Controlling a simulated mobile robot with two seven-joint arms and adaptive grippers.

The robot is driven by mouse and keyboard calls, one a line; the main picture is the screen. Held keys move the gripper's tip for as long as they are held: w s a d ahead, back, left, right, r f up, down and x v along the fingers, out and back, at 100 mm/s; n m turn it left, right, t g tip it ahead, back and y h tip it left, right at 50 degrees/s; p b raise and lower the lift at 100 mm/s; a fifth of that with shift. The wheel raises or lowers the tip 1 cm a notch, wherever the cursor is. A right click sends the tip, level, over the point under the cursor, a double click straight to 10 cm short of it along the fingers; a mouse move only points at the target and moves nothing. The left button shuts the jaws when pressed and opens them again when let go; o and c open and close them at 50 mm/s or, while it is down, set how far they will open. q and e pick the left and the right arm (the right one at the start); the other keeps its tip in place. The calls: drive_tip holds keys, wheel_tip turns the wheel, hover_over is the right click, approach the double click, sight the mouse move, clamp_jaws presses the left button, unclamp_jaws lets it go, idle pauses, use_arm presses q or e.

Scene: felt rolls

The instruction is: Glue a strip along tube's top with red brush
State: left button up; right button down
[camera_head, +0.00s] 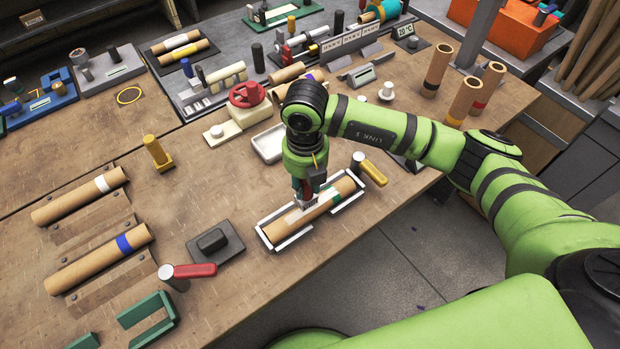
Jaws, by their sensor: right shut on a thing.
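A tan cardboard tube (341,189) lies in a white cradle (267,235) near the table's front edge. It has a pale patch along its top left part and a green band on its right side. My right gripper (308,186) points down over the tube's middle, shut on the red brush (304,199). The brush is mostly hidden by the fingers; its pale lower end is at the tube's top, and I cannot tell if it touches. My left gripper is not in view.
A black block on a plate (214,241) is left of the cradle. A white tray (268,144) lies behind. Two banded tubes (80,195) rest further left.

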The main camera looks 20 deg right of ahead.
drive_tip(key=shift+s+a, duration=0.2)
drive_tip(key=shift+a, duration=0.35)
drive_tip(key=shift+s+a, duration=0.2)
drive_tip(key=shift+a, duration=0.3)
drive_tip(key=shift+f, duration=0.1)
drive_tip(key=shift+s+a, duration=0.2)
drive_tip(key=shift+a, duration=0.15)
drive_tip(key=shift+s+a, duration=0.2)
drive_tip(key=shift+a, duration=0.45)
drive_tip(key=shift+s+a, duration=0.2)
drive_tip(key=shift+a, duration=0.4)
drive_tip(key=shift+r, duration=0.2)
drive_tip(key=shift+w+d+r, duration=0.1)
drive_tip(key=shift+r, duration=0.3)
drive_tip(key=shift+r+p, duration=0.3)
drive_tip(key=shift+r, duration=0.05)
drive_tip(key=shift+r, duration=0.1)
